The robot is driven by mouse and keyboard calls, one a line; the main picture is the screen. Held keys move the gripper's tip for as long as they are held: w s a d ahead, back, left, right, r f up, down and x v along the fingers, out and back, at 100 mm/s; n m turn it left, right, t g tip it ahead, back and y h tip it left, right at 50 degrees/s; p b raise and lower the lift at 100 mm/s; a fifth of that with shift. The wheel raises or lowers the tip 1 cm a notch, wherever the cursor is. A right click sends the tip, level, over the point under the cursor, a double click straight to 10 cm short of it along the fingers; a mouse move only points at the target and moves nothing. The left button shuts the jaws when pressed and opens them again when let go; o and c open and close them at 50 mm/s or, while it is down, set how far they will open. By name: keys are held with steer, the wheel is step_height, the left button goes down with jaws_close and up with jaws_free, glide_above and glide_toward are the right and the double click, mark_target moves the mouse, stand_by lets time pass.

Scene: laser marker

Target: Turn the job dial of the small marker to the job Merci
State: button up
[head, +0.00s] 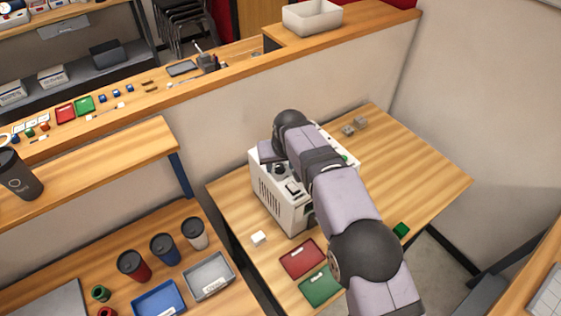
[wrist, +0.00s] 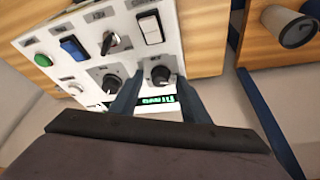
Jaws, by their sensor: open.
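The small marker is a white box (head: 262,185) on the wooden table in the head view, partly hidden by my arm. In the wrist view its panel (wrist: 130,62) carries a black dial (wrist: 160,74) and a second black dial (wrist: 110,84). The labels are too blurred to read, so I cannot tell which is the job dial. A green-lit display (wrist: 158,100) is partly hidden by my fingers; its text is not legible. My gripper (wrist: 160,80) is open, with one finger on each side of the first dial. I cannot tell whether they touch it.
The panel also has a selector knob (wrist: 109,43), a white rocker switch (wrist: 150,28), a blue switch (wrist: 73,47) and a green button (wrist: 43,60). Red (head: 303,259) and green (head: 320,287) trays and a small white block (head: 258,238) are near the marker.

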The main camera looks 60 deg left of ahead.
steer(key=shift+c, duration=0.7)
steer(key=c, duration=0.9)
steer(key=shift+s+m, duration=0.1)
steer(key=shift+m, duration=0.3)
steer(key=m+t+p, duration=0.1)
steer(key=m, duration=0.1)
steer(key=shift+s+a+m, duration=0.1)
steer(key=shift+m, duration=0.2)
steer(key=shift+m+t+h+p, duration=0.5)
steer(key=shift+m+p, duration=0.35)
steer(key=shift+m, duration=0.25)
steer(key=shift+a+m, duration=0.1)
steer(key=shift+m, duration=0.2)
steer(key=o, duration=1)
